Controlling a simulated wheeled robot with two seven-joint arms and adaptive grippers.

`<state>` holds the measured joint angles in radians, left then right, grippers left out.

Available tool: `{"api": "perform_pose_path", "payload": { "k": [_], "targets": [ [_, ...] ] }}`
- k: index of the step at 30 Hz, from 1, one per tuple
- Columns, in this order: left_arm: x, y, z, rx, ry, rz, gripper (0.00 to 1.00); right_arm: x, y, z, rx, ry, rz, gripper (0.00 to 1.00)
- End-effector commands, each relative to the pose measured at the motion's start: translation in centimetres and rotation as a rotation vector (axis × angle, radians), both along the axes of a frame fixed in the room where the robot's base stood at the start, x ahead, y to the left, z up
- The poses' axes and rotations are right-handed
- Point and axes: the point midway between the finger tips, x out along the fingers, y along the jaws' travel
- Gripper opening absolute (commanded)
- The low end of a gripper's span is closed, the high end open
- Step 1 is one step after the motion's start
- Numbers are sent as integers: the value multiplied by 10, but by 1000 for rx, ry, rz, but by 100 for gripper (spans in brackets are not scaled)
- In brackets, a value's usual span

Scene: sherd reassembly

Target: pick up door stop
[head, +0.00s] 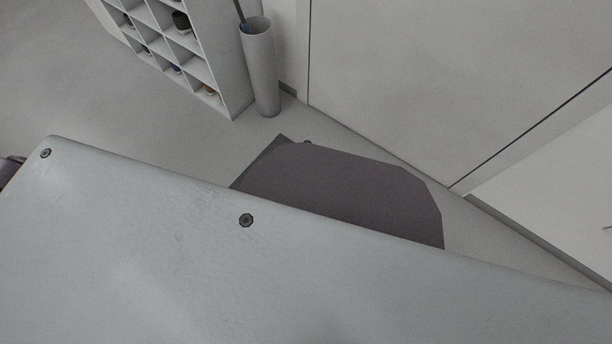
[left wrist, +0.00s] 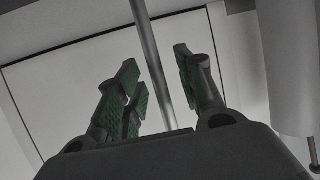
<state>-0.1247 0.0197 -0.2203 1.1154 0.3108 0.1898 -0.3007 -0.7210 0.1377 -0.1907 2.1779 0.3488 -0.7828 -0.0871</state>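A small dark object (head: 307,142) lies at the far edge of the dark floor mat (head: 345,190) in the head view. It may be the door stop, but it is too small to tell. My left gripper (left wrist: 158,75) shows in the left wrist view with its green-padded fingers apart and nothing between them. A grey pole (left wrist: 152,50) runs behind the fingers. Neither gripper shows in the head view, and my right gripper is in no view.
A white cubby rack (head: 205,65) with small items stands at the top left. Beside it is a pale cylinder stand (head: 261,75) holding a thin dark rod. A large door (head: 440,70) lies behind the mat. A pale bolted panel, perhaps mine, hides the near floor.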

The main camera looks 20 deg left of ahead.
Motion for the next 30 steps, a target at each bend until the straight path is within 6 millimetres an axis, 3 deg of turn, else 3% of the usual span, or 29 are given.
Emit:
{"api": "perform_pose_path", "payload": {
  "k": [14, 23, 30],
  "targets": [
    [1, 0, 0, 0, 0, 0, 37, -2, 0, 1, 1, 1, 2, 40],
    [1, 0, 0, 0, 0, 0, 1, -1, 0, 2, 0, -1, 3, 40],
    [1, 0, 0, 0, 0, 0, 0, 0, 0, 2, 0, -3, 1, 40]
  ]
}}
